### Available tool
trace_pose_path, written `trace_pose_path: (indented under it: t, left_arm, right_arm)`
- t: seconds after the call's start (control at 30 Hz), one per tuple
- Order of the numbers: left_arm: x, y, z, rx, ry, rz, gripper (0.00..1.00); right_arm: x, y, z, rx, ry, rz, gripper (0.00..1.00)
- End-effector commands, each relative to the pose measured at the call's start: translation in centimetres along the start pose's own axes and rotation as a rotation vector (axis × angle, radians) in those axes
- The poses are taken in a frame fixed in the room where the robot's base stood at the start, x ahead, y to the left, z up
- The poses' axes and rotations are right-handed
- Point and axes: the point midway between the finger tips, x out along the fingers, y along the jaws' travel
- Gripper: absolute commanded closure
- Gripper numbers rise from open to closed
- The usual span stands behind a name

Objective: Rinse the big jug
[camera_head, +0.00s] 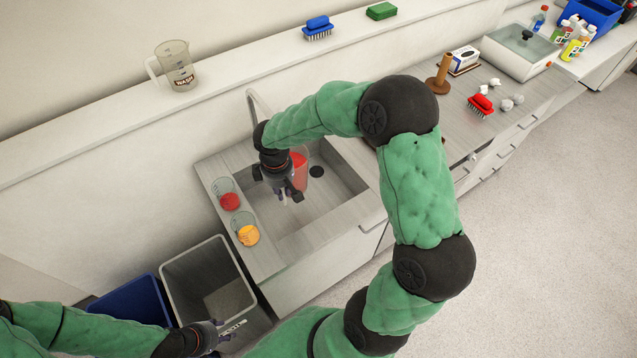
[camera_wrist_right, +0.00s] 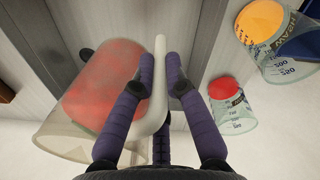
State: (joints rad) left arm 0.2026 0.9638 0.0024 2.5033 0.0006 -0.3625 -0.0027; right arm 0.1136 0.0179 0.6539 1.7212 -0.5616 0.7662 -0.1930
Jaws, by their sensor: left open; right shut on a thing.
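A clear jug with red inside (camera_head: 301,165) is over or in the sink basin (camera_head: 335,205). My right gripper (camera_head: 287,190) is shut on its handle. In the right wrist view the pale handle (camera_wrist_right: 160,50) lies between the purple fingers, and the red-coloured jug body (camera_wrist_right: 105,88) is to the left. Whether the red is liquid or residue, I cannot tell. The tap (camera_head: 257,103) rises behind the sink, partly hidden by my arm; no water shows. My left gripper (camera_head: 232,327) is open and empty, low beside the grey bin.
Beakers with red (camera_head: 229,201) and orange (camera_head: 248,235) stand on the sink's left rim. Another clear jug marked WASH (camera_head: 178,72) stands on the ledge. An open grey bin (camera_head: 205,272) and a blue bin (camera_head: 130,301) are at lower left. Brushes and bottles sit further right.

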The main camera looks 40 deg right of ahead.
Motion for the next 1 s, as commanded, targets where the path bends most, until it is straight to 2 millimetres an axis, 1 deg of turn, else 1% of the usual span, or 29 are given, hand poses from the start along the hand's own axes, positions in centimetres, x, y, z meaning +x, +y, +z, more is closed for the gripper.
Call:
trace_pose_path:
  t: [0.03,0.1,0.63,0.7,0.8,1.0]
  left_arm:
    - [0.0,0.0,0.0,0.000,0.000,0.000,0.55]
    - [-0.1,0.0,0.0,0.000,0.000,0.000,0.55]
    - [-0.5,0.2,0.0,0.000,0.000,0.000,0.55]
    - [-0.6,0.2,0.0,0.000,0.000,0.000,0.55]
    - [-0.6,0.2,0.0,0.000,0.000,0.000,0.55]
    - [-0.6,0.2,0.0,0.000,0.000,0.000,0.55]
  right_arm:
    - [-0.2,0.2,0.9,0.003,0.002,0.002,1.00]
    - [-0.2,0.2,2.1,0.005,0.003,0.002,1.00]
    - [-0.2,0.5,10.7,0.006,0.002,0.002,1.00]
    - [-0.1,0.5,11.4,0.004,0.003,0.002,1.00]
    - [-0.1,0.5,11.9,0.003,0.003,0.002,1.00]
    - [-0.1,0.5,11.9,0.002,0.003,0.002,1.00]
